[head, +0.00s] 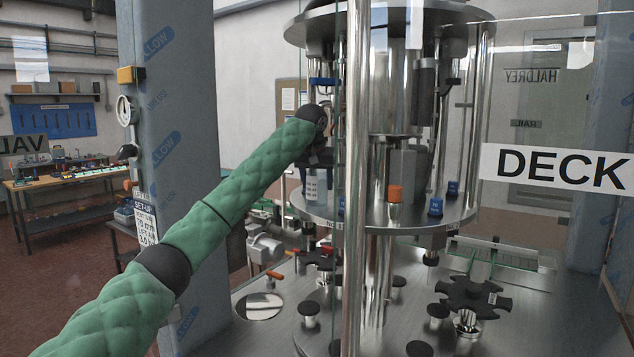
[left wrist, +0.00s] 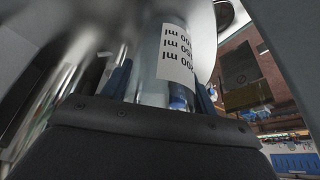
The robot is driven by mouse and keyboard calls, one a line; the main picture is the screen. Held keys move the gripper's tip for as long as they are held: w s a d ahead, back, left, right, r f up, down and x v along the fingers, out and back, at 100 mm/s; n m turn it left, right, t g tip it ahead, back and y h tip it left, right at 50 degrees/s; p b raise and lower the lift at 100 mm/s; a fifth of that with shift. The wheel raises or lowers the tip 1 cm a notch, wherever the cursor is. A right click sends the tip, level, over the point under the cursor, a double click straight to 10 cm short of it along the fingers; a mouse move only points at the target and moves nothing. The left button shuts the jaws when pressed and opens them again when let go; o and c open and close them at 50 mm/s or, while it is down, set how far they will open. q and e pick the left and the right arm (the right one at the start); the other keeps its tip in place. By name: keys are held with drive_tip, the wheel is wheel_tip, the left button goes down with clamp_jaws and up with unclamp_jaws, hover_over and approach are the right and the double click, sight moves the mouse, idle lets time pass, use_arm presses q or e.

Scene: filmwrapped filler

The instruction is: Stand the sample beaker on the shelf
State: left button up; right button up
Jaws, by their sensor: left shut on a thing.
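The sample beaker (head: 316,187) is a clear vessel with a white volume label; the label shows large in the left wrist view (left wrist: 176,55). My left gripper (head: 314,163) is shut on it, with a blue finger on either side in the left wrist view (left wrist: 160,90). The beaker looks upright at the left rim of a round metal plate (head: 365,212), which may be the shelf. I cannot tell whether its base touches the plate. The gripper is dark and partly hidden behind the glass edge. My right gripper is out of view.
A polished post (head: 356,250) stands in front of the plate. A larger metal disc (head: 310,28) hangs above. A wrapped grey pillar (head: 170,130) stands left. Black star wheels (head: 468,296) sit below.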

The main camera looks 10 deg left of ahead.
use_arm(q)
drive_tip(key=shift+f, duration=0.15)
drive_tip(key=shift+f, duration=0.1)
idle(0.4)
drive_tip(key=o, duration=1)
drive_tip(key=shift+o, duration=0.2)
